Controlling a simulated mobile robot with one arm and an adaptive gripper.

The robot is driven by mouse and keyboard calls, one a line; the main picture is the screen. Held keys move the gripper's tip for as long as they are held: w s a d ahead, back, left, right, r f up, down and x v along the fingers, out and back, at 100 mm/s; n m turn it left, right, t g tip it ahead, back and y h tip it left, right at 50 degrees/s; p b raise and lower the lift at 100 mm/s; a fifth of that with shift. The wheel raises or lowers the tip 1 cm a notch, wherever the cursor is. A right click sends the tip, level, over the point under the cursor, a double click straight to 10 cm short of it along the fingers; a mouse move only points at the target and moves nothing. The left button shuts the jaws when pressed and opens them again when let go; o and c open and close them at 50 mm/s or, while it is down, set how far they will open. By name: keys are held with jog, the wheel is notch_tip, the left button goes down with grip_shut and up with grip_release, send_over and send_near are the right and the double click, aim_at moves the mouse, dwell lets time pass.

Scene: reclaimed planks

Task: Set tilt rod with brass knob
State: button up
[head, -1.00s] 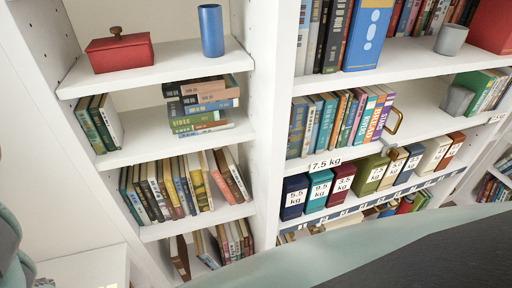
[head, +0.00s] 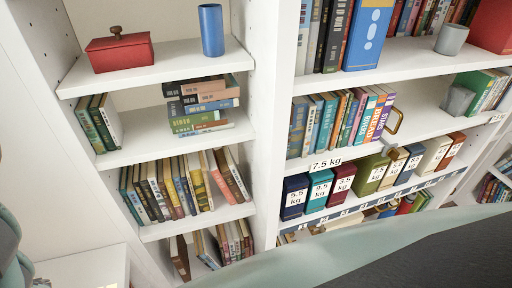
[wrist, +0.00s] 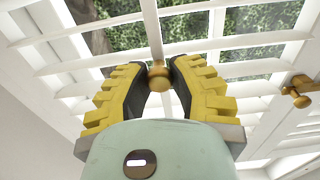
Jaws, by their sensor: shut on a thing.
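In the wrist view, a white louvred shutter (wrist: 240,47) fills the upper part, with its slats tilted open. A white tilt rod (wrist: 152,28) runs down in front of the slats and ends in a round brass knob (wrist: 159,82). My gripper (wrist: 158,72), with yellow ribbed fingers and dark pads, is shut on the brass knob, with one finger on either side. The exact contact on each side is partly hidden by the fingers. Neither shutter nor gripper shows in the head view.
A second brass fitting (wrist: 298,91) sits on the shutter frame at right. Greenery shows between the slats. In the head view, white shelves hold books (head: 172,187), a red box (head: 121,55), a blue cylinder (head: 211,31) and weight-labelled boxes (head: 318,190).

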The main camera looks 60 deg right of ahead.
grip_shut()
notch_tip(320, 180, down, 5)
jog(key=b, duration=0.4)
jog(key=shift+r+b, duration=0.1)
jog(key=shift+b, duration=0.3)
jog(key=o, duration=0.9)
grip_release()
jog(key=shift+d, duration=0.1)
